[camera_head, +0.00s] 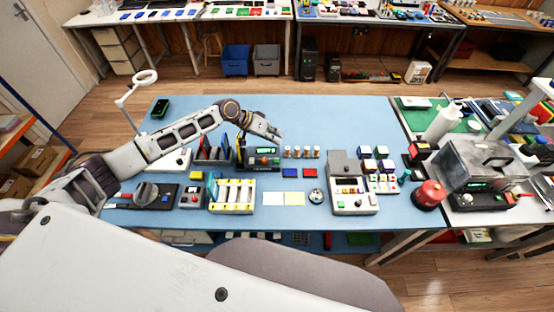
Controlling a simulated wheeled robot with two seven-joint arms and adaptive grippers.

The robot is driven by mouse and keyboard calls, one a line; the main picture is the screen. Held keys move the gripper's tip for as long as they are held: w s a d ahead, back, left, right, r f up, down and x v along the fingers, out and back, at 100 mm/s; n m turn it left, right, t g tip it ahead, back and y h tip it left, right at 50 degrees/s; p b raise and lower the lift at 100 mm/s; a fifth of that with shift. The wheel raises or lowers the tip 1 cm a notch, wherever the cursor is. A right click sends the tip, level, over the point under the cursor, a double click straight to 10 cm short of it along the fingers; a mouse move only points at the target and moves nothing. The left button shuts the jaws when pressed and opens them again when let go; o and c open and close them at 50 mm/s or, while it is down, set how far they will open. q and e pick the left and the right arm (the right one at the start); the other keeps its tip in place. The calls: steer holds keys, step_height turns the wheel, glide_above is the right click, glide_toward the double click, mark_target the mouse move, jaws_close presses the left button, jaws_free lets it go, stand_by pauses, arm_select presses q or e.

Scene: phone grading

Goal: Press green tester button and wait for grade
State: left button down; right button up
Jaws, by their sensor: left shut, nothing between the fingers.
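A black tester-like device (263,162) with a lit green display and small coloured buttons stands on the blue mat near the middle of the table. My left arm reaches in from the left, and its gripper (277,134) is just above and behind this device, shut and empty. I cannot tell whether it touches anything. A pale grey device (351,200) with a dark display and coloured buttons, one of them green, stands to the right. From this view I cannot tell which green button is the tester's. No phone is clearly recognisable at the device. My right gripper is out of view.
A row of small bottles (301,152) stands right of the gripper. A yellow-and-white rack (232,195) and a phone-like device (160,107) are on the mat. The mat's back is mostly clear.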

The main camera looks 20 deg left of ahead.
mark_target(276, 161)
arm_select(q)
steer(key=shift+f, duration=0.15)
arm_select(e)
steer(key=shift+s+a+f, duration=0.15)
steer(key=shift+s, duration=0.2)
arm_select(q)
steer(key=shift+f, duration=0.1)
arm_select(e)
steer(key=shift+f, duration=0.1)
arm_select(q)
steer(key=shift+f+b, duration=1.65)
steer(key=shift+f, duration=0.05)
steer(key=shift+f+b, duration=1)
steer(key=shift+f, duration=0.2)
steer(key=shift+f+b, duration=0.55)
steer(key=shift+f, duration=0.7)
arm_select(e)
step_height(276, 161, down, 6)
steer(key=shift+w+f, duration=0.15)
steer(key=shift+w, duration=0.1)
